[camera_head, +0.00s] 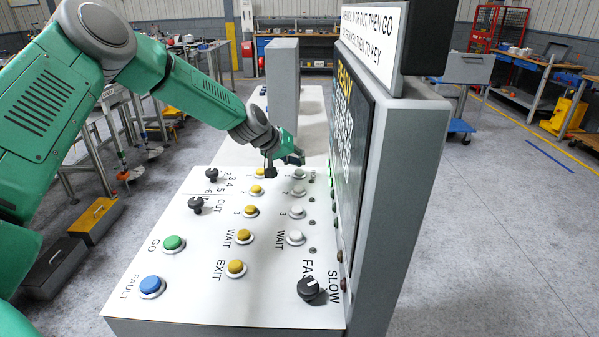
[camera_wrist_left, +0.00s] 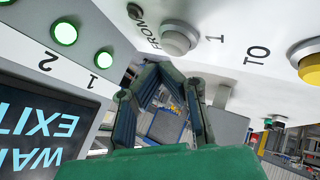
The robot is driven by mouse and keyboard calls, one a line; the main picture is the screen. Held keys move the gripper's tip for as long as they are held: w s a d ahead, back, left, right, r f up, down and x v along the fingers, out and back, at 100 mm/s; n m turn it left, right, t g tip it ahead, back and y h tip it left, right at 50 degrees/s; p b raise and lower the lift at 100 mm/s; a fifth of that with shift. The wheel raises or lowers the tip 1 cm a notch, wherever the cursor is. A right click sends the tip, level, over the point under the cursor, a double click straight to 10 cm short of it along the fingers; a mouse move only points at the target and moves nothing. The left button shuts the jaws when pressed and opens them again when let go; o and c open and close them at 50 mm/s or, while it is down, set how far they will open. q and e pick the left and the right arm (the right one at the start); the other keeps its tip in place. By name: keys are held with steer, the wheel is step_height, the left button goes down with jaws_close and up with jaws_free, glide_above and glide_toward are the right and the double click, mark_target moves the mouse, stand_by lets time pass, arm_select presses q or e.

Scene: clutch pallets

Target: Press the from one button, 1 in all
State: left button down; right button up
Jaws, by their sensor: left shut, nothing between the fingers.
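The from one button is a pale grey round push button; in the left wrist view it (camera_wrist_left: 180,40) sits between the printed FROM and 1. In the head view the from one button (camera_head: 299,174) tops the grey column, just under my left gripper (camera_head: 284,164). The gripper is shut and empty, close to the panel top. In the left wrist view the dark fingers (camera_wrist_left: 162,85) are below the button in the picture; I cannot tell whether they touch it. My right gripper is not in view.
The white sloped panel (camera_head: 190,270) carries yellow buttons (camera_head: 251,211), a green GO button (camera_head: 173,243), a blue button (camera_head: 151,286) and black knobs. An upright grey screen housing (camera_head: 400,180) stands close on the right. Green lamps (camera_wrist_left: 64,33) glow beside the screen.

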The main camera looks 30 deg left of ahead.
mark_target(299, 170)
arm_select(q)
steer(key=shift+f, duration=0.1)
stand_by(0.7)
steer(key=shift+d+f, duration=0.1)
steer(key=shift+f, duration=0.15)
steer(key=shift+s+f+b, duration=0.1)
steer(key=shift+f+b, duration=0.35)
steer(key=shift+b, duration=0.15)
stand_by(0.5)
steer(key=shift+r, duration=0.1)
stand_by(0.3)
steer(key=shift+r+p, duration=0.7)
steer(key=shift+r, duration=0.1)
step_height(299, 170, up, 5)
steer(key=p, duration=0.3)
steer(key=shift+p, duration=0.4)
